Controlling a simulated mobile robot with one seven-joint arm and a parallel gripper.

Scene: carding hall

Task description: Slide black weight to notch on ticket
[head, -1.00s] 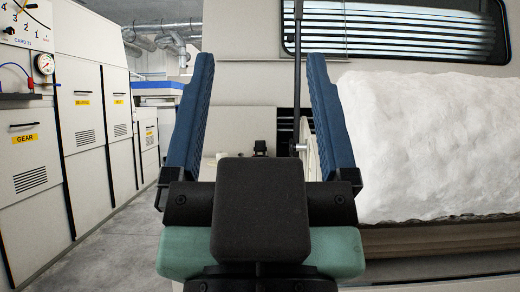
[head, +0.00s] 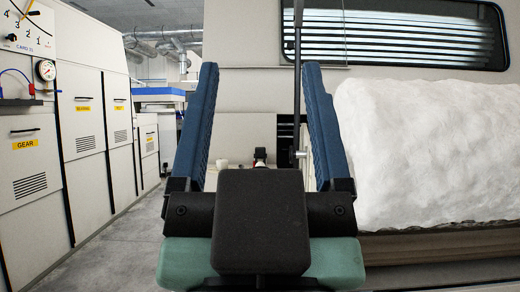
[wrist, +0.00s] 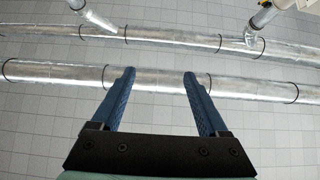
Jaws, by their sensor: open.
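My gripper (head: 258,66) stands upright in the middle of the head view, its two blue fingers wide apart with nothing between them. In the wrist view my gripper (wrist: 160,72) is also open and empty, against the ceiling. A small dark object (head: 260,154) with some red below it shows far off between the fingers, low down; I cannot tell whether it is the black weight. No ticket or notch can be made out. My gripper's body hides what lies below.
A thin dark upright rod (head: 297,75) stands by the right finger. A thick white fibre roll (head: 425,155) fills the right side. Pale cabinets (head: 85,135) with a pressure gauge (head: 45,69) line the left. Clear grey floor (head: 110,240) lies between. Ceiling ducts (wrist: 170,80) run overhead.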

